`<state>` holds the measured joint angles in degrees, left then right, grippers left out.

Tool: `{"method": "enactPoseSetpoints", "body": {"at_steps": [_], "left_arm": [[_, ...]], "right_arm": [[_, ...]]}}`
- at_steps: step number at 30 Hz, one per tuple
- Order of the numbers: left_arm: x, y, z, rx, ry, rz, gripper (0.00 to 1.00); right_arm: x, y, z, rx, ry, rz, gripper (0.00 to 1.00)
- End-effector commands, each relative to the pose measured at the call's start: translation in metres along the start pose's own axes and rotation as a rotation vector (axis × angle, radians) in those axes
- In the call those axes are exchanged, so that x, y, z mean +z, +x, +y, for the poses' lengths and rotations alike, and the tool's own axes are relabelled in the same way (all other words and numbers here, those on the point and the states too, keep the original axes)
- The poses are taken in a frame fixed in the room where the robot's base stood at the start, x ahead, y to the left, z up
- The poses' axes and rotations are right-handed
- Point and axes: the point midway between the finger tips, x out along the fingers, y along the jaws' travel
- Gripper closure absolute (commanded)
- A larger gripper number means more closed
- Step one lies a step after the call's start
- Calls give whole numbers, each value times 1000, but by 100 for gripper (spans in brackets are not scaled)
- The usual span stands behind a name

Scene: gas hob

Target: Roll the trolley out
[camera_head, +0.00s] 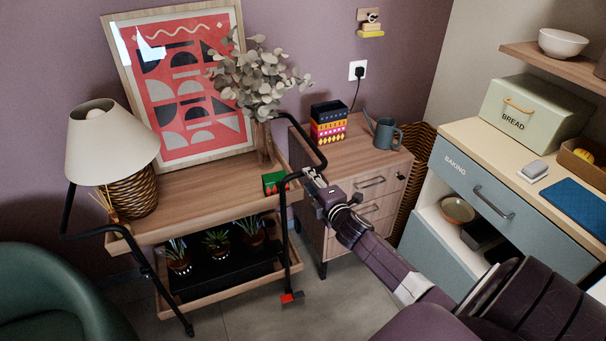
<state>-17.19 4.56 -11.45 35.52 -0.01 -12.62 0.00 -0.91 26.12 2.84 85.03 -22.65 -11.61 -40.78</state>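The trolley (200,188) has two wooden shelves and a black tube frame, and stands along the purple wall at left. Its right handle (307,140) is a black bar curving out at the trolley's right end; its left handle (66,222) sticks out at the other end. My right gripper (311,176) is at the lower part of the right handle, its fingertips at the bar. The fingers are too small to tell whether they are closed around it. A black and red foot (292,297) shows at the front right leg. My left gripper is out of view.
The trolley carries a lamp (113,145), a framed picture (180,85), a vase with leaves (264,140) and potted plants (215,240). A drawer cabinet (352,160) stands close at right. A green chair (55,295) is at front left. Grey floor (250,318) is open in front.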

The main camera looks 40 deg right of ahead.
Motion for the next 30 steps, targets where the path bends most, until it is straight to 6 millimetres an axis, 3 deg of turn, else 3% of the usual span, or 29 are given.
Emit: {"method": "enactPoseSetpoints", "body": {"at_steps": [9,23,30], "left_arm": [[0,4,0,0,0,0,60],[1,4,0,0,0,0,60],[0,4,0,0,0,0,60]], "right_arm": [[-1,45,-1,0,2,0,68],[0,56,-1,-2,3,0,68],[0,56,-1,-2,3,0,93]]}}
